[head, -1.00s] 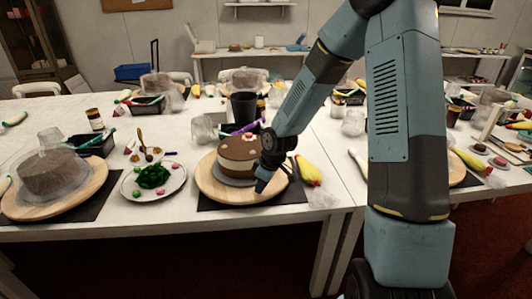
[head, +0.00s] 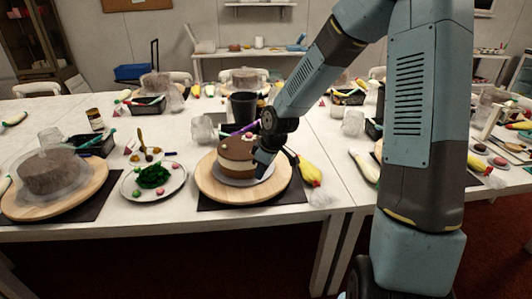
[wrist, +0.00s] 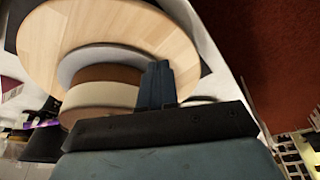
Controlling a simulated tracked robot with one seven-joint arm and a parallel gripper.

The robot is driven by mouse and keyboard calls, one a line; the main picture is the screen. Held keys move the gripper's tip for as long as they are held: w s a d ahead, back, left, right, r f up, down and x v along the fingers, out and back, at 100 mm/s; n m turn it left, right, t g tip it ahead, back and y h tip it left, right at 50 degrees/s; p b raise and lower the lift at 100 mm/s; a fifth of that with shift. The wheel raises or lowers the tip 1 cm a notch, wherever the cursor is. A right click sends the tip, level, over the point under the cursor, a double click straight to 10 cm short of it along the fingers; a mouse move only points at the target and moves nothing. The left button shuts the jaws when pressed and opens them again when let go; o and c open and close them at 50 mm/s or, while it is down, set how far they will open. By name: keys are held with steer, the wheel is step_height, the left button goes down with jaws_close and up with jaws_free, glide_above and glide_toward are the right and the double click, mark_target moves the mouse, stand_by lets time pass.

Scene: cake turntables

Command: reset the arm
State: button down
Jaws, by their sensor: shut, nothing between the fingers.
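My gripper (head: 262,168) is shut and empty, pointing down at the right front side of a layered brown and cream cake (head: 236,152). The cake stands on a plate on a round wooden turntable (head: 213,189). In the wrist view the shut fingers (wrist: 157,84) appear in front of the turntable (wrist: 110,25), with the cake's layered side (wrist: 100,94) just left of them. I cannot tell whether the fingertips touch the cake. Part of the cake's right side is hidden behind my gripper in the head view.
A white plate (head: 130,190) with green and pink pieces lies left of the turntable. Another turntable (head: 70,205) with a covered cake stands farther left. A dark cup (head: 243,106) is behind the cake, and a yellow piping bag (head: 309,172) lies to its right.

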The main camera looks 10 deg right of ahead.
steer(key=shift+r, duration=0.8)
steer(key=shift+r, duration=0.1)
